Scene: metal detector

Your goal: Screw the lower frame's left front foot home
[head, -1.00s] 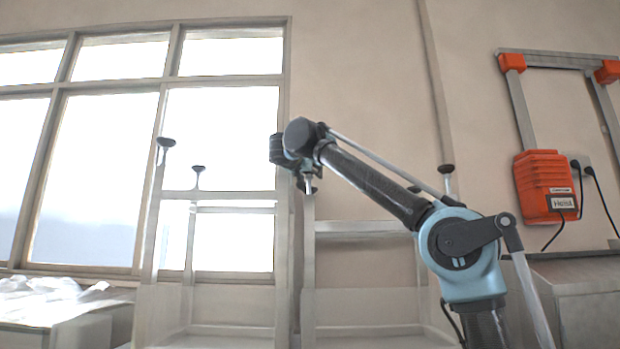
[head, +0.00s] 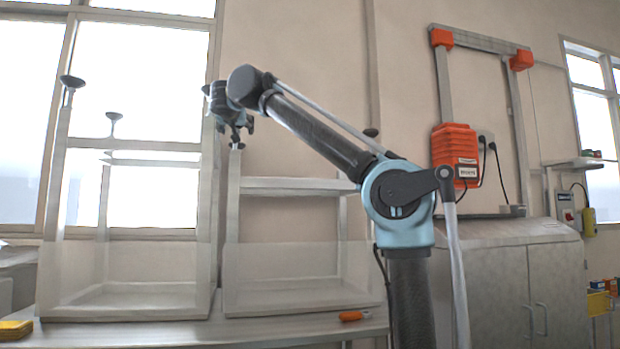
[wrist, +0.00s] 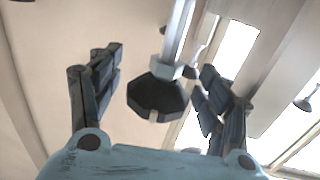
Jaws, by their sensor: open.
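In the wrist view, a dark eight-sided foot pad (wrist: 157,97) on a grey stem with a nut sits between the spread fingers of my gripper (wrist: 160,80). The fingers are open, with a gap visible on both sides of the pad. In the head view, my gripper (head: 237,130) is at the top of the right-hand pale frame's (head: 300,187) left post, covering most of the foot there. That frame's other visible foot (head: 371,132) stands behind my arm. The views do not show how far the foot is screwed in.
A second pale frame (head: 180,232) stands at left with two dark feet (head: 72,82) on top. Both frames rest on a table (head: 200,332), with an orange-handled tool (head: 354,316) near its front. An orange hoist box (head: 455,155) hangs over a grey cabinet (head: 510,270) at right.

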